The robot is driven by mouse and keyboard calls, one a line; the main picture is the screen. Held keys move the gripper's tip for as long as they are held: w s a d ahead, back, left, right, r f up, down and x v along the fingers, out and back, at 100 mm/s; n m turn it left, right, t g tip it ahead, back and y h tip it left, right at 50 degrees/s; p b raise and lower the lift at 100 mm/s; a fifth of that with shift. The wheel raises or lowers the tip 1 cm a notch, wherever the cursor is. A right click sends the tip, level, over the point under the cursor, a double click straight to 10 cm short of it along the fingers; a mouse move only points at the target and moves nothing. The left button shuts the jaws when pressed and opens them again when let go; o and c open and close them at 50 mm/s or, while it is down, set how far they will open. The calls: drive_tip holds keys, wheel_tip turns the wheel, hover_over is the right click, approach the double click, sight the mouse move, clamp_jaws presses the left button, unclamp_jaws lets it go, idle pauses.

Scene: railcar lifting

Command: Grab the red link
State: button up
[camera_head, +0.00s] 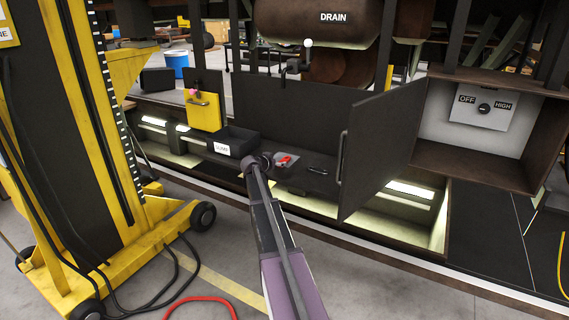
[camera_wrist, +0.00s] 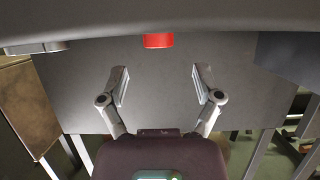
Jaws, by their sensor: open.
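The red link (camera_head: 284,159) is a small red piece lying on a small grey plate on the dark ledge, in the middle of the head view. In the wrist view the red link (camera_wrist: 158,40) shows as a short red block at top centre, its upper part hidden by or against a grey band. My gripper (camera_wrist: 160,78) is open and empty, its two fingers spread to either side below the red link and apart from it. In the head view my arm's dark end (camera_head: 258,162) is just left of the link; its fingers cannot be made out there.
A black bin (camera_head: 236,142) with a white label sits left of the link, and a dark tool (camera_head: 317,170) lies to its right. An open dark cabinet door (camera_head: 382,150) stands further right. A yellow lifting jack (camera_head: 110,130) fills the left side. A red hose (camera_head: 203,299) lies on the floor.

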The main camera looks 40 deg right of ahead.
sight(283, 160)
drive_tip(key=shift+b+x, duration=1)
drive_tip(key=shift+x, duration=1.55)
drive_tip(key=shift+f, duration=0.1)
clamp_jaws()
drive_tip(key=shift+a, duration=0.1)
drive_tip(key=shift+s+a+r+p, duration=0.1)
drive_tip(key=shift+a+r+p, duration=0.05)
drive_tip(key=shift+r+p, duration=0.45)
wheel_tip(283, 160, up, 6)
drive_tip(key=p, duration=0.6)
drive_tip(key=shift+r, duration=0.1)
drive_tip(key=s+a, duration=0.3)
drive_tip(key=a, duration=0.6)
drive_tip(key=s+a, duration=0.4)
drive_tip(key=a, duration=0.5)
drive_tip(key=shift+s+f, duration=0.2)
drive_tip(key=shift+s, duration=0.05)
